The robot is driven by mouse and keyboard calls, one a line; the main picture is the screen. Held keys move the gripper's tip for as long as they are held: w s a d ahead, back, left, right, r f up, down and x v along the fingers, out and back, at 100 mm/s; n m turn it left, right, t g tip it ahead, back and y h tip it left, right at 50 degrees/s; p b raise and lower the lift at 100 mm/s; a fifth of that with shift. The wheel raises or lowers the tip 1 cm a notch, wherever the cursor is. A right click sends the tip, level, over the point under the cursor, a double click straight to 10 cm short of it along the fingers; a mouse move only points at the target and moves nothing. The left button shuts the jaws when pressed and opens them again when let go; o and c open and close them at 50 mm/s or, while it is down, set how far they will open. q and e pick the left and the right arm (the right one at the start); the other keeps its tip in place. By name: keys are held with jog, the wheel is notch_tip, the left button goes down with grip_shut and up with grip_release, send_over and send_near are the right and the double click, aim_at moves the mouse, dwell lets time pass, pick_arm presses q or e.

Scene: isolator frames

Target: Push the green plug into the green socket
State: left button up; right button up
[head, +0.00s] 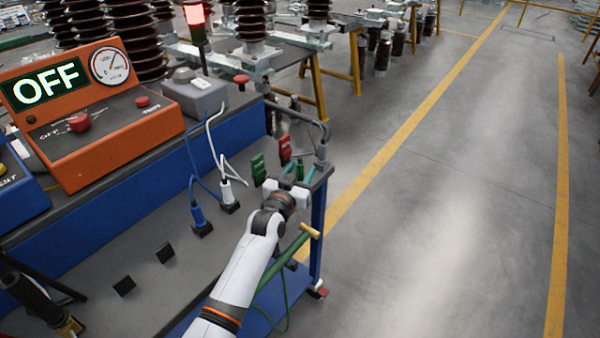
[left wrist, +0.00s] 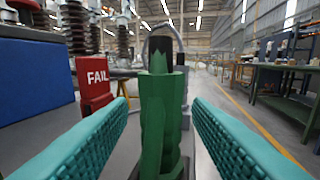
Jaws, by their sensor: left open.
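My left gripper (head: 297,174) is open at the far right corner of the bench, with its teal fingers pointing away from me. The green plug (left wrist: 162,115) stands upright between the two fingers in the left wrist view, with visible gaps on both sides. In the head view it is a small green shape (head: 300,170) between the fingertips. My right gripper is not in view.
A red FAIL sign (left wrist: 95,82) and a green sign (head: 258,169) stand left of the gripper. A grey connector (head: 322,152) with a cable is just behind. White (head: 227,191) and blue (head: 199,215) plugs stand nearer. An orange OFF box (head: 115,125) is left; open floor is right.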

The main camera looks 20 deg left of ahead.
pick_arm(q)
jog(key=shift+c, duration=0.2)
grip_shut()
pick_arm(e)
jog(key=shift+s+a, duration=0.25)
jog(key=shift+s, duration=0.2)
pick_arm(q)
jog(key=shift+r, duration=0.1)
jog(key=shift+w+r, duration=0.1)
jog(key=shift+r, duration=0.15)
notch_tip(320, 180, up, 9)
jog(key=shift+r+p, duration=0.2)
jog(key=shift+p, duration=0.2)
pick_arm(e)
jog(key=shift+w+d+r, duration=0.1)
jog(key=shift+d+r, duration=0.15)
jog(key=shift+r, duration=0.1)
